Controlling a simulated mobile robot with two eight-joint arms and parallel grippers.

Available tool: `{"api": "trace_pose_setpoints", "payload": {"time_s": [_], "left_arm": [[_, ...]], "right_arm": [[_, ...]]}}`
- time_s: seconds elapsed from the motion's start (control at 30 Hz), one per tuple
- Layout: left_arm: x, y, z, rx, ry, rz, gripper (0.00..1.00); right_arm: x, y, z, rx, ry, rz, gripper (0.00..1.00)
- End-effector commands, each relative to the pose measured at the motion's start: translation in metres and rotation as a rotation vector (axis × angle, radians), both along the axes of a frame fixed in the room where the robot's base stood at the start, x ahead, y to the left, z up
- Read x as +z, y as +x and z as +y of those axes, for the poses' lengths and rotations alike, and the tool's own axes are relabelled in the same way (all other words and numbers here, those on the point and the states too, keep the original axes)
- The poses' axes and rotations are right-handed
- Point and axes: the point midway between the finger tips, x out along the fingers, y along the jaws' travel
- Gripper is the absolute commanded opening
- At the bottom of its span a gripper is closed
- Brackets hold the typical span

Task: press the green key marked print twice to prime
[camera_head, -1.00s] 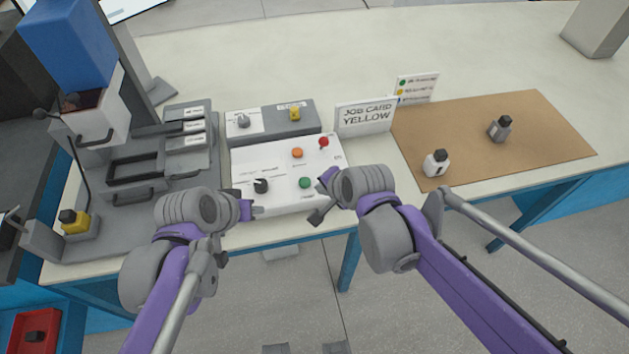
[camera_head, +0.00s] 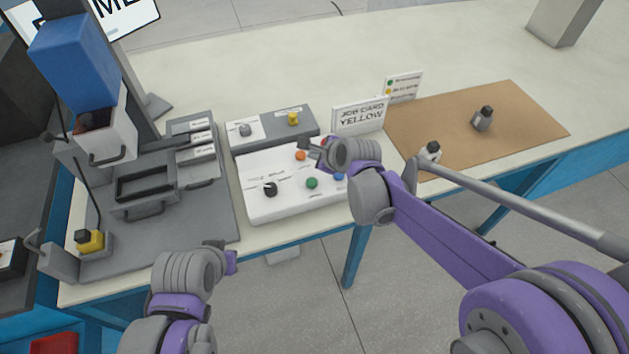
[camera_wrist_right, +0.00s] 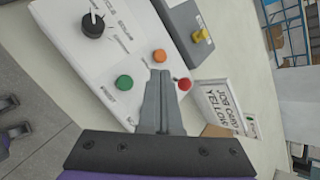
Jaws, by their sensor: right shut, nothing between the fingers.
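The white control panel (camera_head: 255,205) lies on the bench with a round green key (camera_head: 312,183), an orange key (camera_head: 300,156), a blue key (camera_head: 339,176) and a black knob (camera_head: 270,189). The green key also shows in the right wrist view (camera_wrist_right: 124,82), left of the fingertips, its marking unreadable.
A grey box (camera_head: 275,125) with a grey knob and a yellow knob stands behind the panel. A card reading "JOB CARD YELLOW" (camera_head: 360,116) stands to its right. A grey machine (camera_head: 205,215) stands left. A brown mat (camera_head: 520,130) holds two small bottles.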

Motion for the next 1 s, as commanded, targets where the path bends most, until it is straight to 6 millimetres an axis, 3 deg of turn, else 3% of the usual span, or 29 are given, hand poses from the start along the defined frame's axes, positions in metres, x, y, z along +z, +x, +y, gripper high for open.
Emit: {"api": "trace_pose_setpoints", "payload": {"time_s": [0.43,1.0], "left_arm": [[-0.008,-0.004,0.0,-0.001,0.0,0.007,0.0],[-0.062,-0.024,0.0,-0.002,-0.001,0.046,0.0]], "right_arm": [[-0.012,-0.001,0.0,0.001,-0.003,0.002,0.0],[-0.085,-0.002,0.0,0.002,-0.003,0.003,0.0]]}}
